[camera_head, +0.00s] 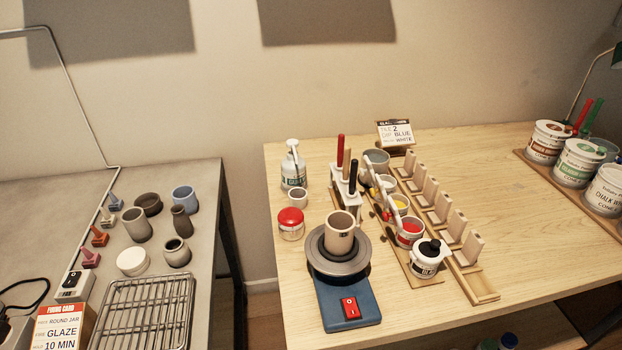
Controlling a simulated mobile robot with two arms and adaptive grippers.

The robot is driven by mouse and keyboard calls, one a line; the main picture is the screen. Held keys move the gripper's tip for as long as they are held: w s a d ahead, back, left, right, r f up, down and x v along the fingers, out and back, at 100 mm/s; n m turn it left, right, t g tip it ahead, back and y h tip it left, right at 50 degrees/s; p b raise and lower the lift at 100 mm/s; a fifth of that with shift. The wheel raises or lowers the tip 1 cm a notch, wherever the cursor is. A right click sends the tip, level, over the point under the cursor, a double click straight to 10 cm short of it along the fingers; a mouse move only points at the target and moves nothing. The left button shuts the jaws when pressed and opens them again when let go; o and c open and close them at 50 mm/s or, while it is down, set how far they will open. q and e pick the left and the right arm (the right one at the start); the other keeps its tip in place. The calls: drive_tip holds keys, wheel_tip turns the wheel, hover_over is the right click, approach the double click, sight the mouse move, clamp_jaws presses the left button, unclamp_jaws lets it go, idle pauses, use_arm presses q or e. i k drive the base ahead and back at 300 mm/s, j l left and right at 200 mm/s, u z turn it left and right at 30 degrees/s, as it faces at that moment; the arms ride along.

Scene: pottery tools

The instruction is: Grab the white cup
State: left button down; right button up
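Which item the white cup is, I cannot tell for certain. A small whitish cup (298,199) stands on the wooden table between a pump bottle and a red-lidded jar. A larger off-white or beige cup (340,236) stands upright on the dark round plate of a blue-based turntable (348,299). A white round pot or lid (133,262) lies on the grey table at the left. Neither of my grippers is in view, and nothing is touching these items.
The pump bottle (293,166), red-lidded jar (291,224) and tool holder (346,191) crowd the cups. Wooden racks (474,286) with paint pots and tiles run to their right. Dark pots and a wire rack (146,312) are on the grey table. The wooden table's right middle is clear.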

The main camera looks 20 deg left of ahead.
sight(297, 196)
drive_tip(key=k+j+z, duration=0.2)
drive_tip(key=j+z, duration=0.2)
drive_tip(key=k+j+z, duration=0.35)
drive_tip(key=i+l, duration=0.05)
drive_tip(key=l, duration=0.05)
